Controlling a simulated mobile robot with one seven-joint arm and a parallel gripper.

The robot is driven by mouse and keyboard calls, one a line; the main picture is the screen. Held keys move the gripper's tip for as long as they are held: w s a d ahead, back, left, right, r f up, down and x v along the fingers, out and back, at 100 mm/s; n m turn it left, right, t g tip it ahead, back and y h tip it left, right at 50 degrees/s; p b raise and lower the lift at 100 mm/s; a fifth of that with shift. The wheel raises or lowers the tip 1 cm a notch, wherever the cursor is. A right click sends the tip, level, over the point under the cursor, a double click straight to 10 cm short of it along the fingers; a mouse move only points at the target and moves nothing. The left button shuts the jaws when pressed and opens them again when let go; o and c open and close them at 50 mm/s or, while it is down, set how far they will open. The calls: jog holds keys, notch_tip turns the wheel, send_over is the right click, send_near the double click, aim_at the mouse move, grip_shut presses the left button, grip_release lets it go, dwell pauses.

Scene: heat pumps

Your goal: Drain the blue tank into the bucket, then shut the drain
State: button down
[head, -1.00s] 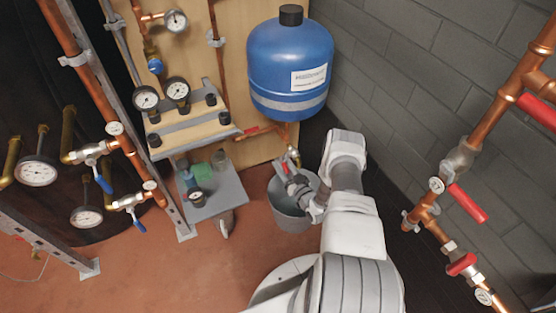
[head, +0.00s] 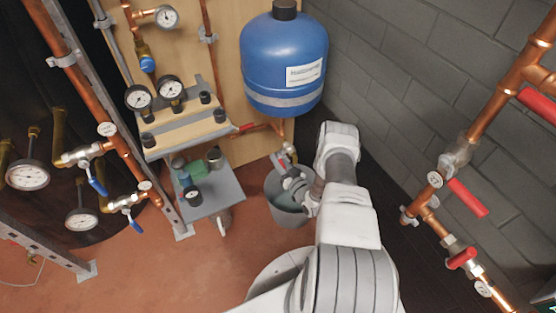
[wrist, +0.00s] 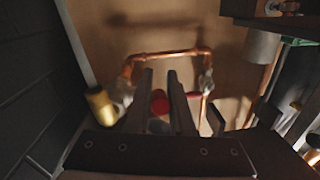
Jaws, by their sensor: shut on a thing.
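The blue tank (head: 284,62) hangs on the wooden panel, with a white label and a grey band. A copper pipe (head: 288,128) runs down from its underside to the drain. The grey bucket (head: 289,217) stands on the floor below, partly behind my arm; a grey-green surface shows inside, but I cannot tell its level. My gripper (head: 284,162) is under the tank, over the bucket, at the drain. In the wrist view, my gripper (wrist: 162,88) is shut on a red drain handle (wrist: 159,103) between its fingers. The drain outlet and any stream are hidden.
A red lever (head: 244,128) sits on the pipe left of the drain. A grey shelf (head: 216,197) with small items stands left of the bucket. Gauges and blue-handled valves (head: 97,186) are at left. Copper pipes with red handles (head: 468,198) are at right, near the block wall.

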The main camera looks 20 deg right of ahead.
jog(key=shift+r+g+p, duration=0.45)
jog(key=shift+g+p, duration=0.05)
jog(key=shift+p, duration=0.4)
jog(key=shift+g+p, duration=0.4)
jog(key=shift+p, duration=0.05)
jog(key=shift+s+f+g+p, duration=0.15)
jog(key=shift+g+p, duration=0.25)
jog(key=shift+g, duration=0.3)
jog(key=c, duration=0.8)
grip_release()
jog(key=shift+s, duration=0.1)
